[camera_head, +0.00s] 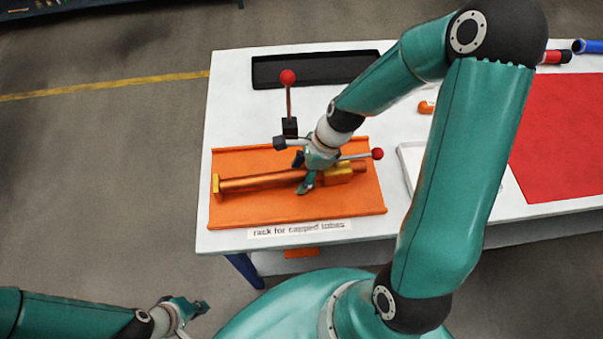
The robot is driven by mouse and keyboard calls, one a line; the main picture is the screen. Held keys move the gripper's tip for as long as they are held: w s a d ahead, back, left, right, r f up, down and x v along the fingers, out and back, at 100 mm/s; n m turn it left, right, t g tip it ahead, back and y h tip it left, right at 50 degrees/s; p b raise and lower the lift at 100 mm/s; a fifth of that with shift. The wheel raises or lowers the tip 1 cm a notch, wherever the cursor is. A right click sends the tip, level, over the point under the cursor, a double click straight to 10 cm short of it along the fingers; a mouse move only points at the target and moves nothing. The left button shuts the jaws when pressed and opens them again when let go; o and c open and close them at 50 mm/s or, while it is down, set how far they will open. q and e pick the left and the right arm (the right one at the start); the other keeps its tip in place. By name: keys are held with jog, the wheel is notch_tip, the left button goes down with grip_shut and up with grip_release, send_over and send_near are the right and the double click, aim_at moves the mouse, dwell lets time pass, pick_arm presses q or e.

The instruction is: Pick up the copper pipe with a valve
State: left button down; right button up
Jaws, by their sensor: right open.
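The copper pipe (252,182) lies across the orange rack (225,210) on the white table. A lever with a red ball (377,154) shows to the right of the gripper. My left gripper (198,310) is low at the left, away from the table, and its opening is unclear.
A red-balled upright lever (288,100) on a black block stands behind the rack. A black tray (263,74) lies at the back, a white tray (408,165) and red mat (560,130) to the right. My right arm crosses above the table.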

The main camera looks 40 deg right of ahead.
jog(key=shift+f, duration=0.1)
jog(key=shift+c, duration=0.2)
grip_shut()
dwell(0.5)
